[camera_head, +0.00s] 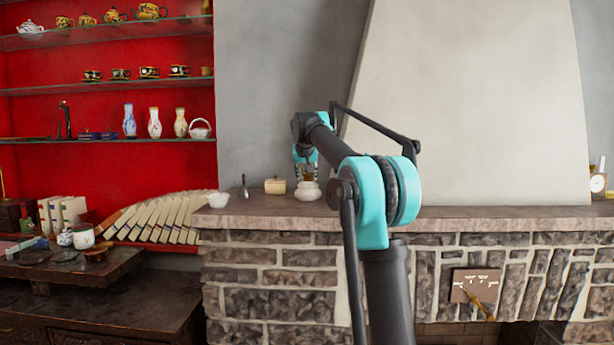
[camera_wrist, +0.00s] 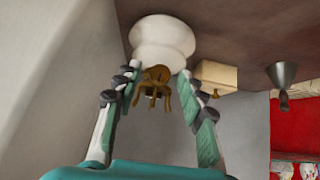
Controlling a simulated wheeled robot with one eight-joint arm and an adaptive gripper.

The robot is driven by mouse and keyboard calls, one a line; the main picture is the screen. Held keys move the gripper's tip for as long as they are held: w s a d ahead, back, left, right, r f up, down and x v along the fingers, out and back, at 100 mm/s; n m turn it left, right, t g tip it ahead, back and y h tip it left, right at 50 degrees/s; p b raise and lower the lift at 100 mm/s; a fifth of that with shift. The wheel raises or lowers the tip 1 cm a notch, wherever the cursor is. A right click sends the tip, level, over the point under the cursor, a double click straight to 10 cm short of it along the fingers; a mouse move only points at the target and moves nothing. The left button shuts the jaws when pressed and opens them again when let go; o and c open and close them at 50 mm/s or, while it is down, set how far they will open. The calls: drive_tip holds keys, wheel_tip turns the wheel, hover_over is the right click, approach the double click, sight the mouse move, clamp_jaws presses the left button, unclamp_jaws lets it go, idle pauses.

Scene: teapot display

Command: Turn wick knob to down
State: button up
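An oil lamp with a white base (camera_head: 308,191) and a brass burner (camera_head: 309,173) stands upright on the stone mantel in the head view. In the wrist view the white base (camera_wrist: 163,42) appears at the top, with the brass burner (camera_wrist: 155,78) below it, so the lamp looks upside down there. My gripper (camera_wrist: 158,74) is open, with one finger on each side of the burner and gaps visible. I cannot tell whether a fingertip touches it. The wick knob cannot be made out clearly. In the head view my arm partly hides the gripper, which is at the lamp's top.
A cream lidded box (camera_head: 275,186), a small dark-tipped cone (camera_head: 244,187) and a white bowl (camera_head: 218,199) stand left of the lamp on the mantel (camera_head: 480,217). The grey wall is close behind.

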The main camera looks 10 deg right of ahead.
clamp_jaws()
drive_tip(key=shift+a+n+h, duration=0.1)
drive_tip(key=shift+n+h, duration=0.2)
drive_tip(key=shift+h, duration=0.3)
drive_tip(key=shift+o, duration=0.8)
unclamp_jaws()
drive_tip(key=v, duration=1.2)
